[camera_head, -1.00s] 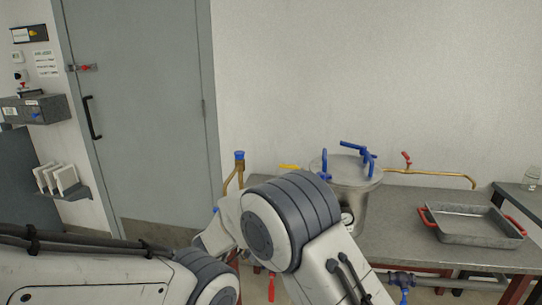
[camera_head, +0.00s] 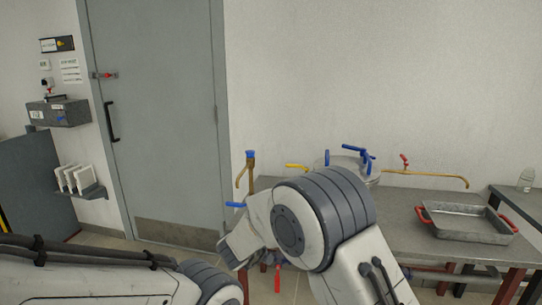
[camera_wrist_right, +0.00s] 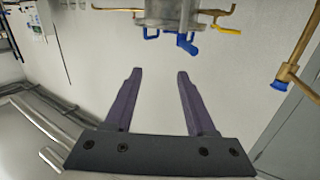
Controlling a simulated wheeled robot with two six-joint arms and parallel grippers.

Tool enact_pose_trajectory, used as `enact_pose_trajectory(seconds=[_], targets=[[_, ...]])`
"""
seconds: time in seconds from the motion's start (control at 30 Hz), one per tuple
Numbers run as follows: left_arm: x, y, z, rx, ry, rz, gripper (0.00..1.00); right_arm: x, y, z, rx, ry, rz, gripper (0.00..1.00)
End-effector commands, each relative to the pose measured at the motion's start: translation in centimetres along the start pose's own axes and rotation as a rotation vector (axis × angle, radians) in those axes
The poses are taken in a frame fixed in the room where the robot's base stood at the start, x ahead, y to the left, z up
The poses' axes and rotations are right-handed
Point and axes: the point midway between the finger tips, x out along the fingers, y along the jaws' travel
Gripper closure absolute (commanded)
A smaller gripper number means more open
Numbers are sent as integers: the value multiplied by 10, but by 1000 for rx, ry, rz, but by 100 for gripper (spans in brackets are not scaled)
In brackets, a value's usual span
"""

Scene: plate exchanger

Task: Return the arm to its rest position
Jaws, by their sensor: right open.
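My right arm (camera_head: 325,215) is bent in the middle of the head view, its elbow in front of the metal vessel. Its fingers are hidden there. In the right wrist view my right gripper (camera_wrist_right: 154,98) is open, with two purple fingers apart and nothing between them. The steel vessel (camera_wrist_right: 168,16) with blue handles shows beyond the fingertips, apart from them. In the head view the vessel's lid (camera_head: 345,163) shows above my arm. My left arm (camera_head: 90,280) crosses the lower left; its gripper is out of view.
A grey bench (camera_head: 399,218) carries the vessel and a metal tray (camera_head: 468,222) with red handles. Brass pipes (camera_head: 430,176) with a red-handled valve run along the wall. A blue-capped brass pipe (camera_head: 250,168) stands near my right wrist. A grey door (camera_head: 165,120) is behind, with clear floor before it.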

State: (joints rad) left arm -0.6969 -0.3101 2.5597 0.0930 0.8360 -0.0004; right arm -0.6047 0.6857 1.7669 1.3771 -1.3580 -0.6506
Motion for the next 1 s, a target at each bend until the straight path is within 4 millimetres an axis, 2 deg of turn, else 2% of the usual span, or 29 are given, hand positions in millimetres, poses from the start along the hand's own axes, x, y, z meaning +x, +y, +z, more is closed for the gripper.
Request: enact_pose_trajectory(seconds=[0.3,0.47,0.57,0.73,0.8,1.0], targets=[[0,0,0,0,-1,0,50,25,-7,1,20,-133,-259,44],[0,0,0,0,-1,0,50,24,4,15,-10,-295,-442,44],[0,0,0,0,-1,0,50,7,32,38,-70,-470,-559,44],[0,0,0,0,0,0,50,-40,104,84,-214,-787,-646,44],[0,0,0,0,0,0,50,-56,130,96,-261,-876,-647,44],[0,0,0,0,0,0,50,-89,186,117,-360,-1054,-624,44]])
